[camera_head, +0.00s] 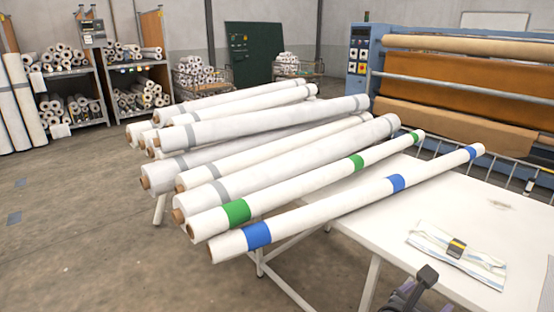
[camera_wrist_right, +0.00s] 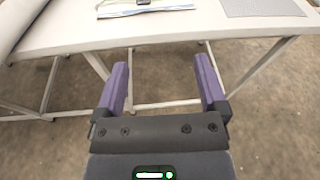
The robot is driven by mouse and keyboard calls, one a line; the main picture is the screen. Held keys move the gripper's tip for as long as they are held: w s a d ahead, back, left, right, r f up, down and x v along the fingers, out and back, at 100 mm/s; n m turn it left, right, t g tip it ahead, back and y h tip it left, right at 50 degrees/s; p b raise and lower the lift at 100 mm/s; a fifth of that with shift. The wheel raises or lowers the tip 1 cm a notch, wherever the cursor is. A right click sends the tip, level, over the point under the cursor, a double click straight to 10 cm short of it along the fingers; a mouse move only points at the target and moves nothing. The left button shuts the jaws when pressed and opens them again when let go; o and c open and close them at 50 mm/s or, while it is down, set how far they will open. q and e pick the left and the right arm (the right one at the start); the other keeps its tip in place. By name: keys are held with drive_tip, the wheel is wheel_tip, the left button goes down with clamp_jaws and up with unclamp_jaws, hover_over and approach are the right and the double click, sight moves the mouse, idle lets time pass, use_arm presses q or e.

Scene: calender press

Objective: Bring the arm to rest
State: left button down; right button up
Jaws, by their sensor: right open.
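My right gripper (camera_wrist_right: 163,90) is open and empty in the right wrist view, its two purple fingers apart with only the floor and table legs behind them. It is at the near edge of the white table (camera_wrist_right: 226,34). In the head view a part of the right gripper (camera_head: 413,293) shows at the bottom, in front of the table's near edge and below the folded cloth. My left gripper is not in view.
Several long white rolls lie on the table (camera_head: 440,200), including one with green bands (camera_head: 300,187) and one with blue bands (camera_head: 340,205). A striped folded cloth (camera_head: 480,264) lies near the right corner. The calender press (camera_head: 460,75) stands behind.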

drive_tip(key=w+d+r+m+g+h+p, duration=0.1)
drive_tip(key=w+d+r+h+p, duration=0.2)
drive_tip(key=d+r, duration=0.8)
drive_tip(key=w+a+f+m+t+y+b, duration=0.1)
drive_tip(key=w+a+m+t+y, duration=0.5)
drive_tip(key=m, duration=0.4)
drive_tip(key=w+a+m+t+y+b, duration=0.1)
drive_tip(key=w+a+m+t+y, duration=0.4)
drive_tip(key=m+y, duration=0.4)
drive_tip(key=s+a+f+m+g, duration=0.1)
drive_tip(key=s+f+m+g, duration=0.2)
drive_tip(key=f, duration=0.7)
drive_tip(key=s+a+f+g, duration=0.1)
drive_tip(key=s+f+g, duration=0.2)
drive_tip(key=s+f, duration=0.45)
drive_tip(key=s+f+g, duration=0.4)
drive_tip(key=s+f, duration=0.6)
drive_tip(key=f, duration=0.5)
drive_tip(key=s+a+f+g, duration=0.1)
drive_tip(key=s+f+g, duration=0.2)
drive_tip(key=s, duration=0.9)
drive_tip(key=s+a+f+g, duration=0.1)
drive_tip(key=s+f+g, duration=0.2)
drive_tip(key=s, duration=0.9)
drive_tip(key=s+a+f+g, duration=0.1)
drive_tip(key=s+f+g, duration=0.2)
drive_tip(key=s, duration=1)
wheel_tip(320, 180, down, 3)
drive_tip(key=shift+a+f, duration=0.15)
drive_tip(key=shift+s, duration=0.1)
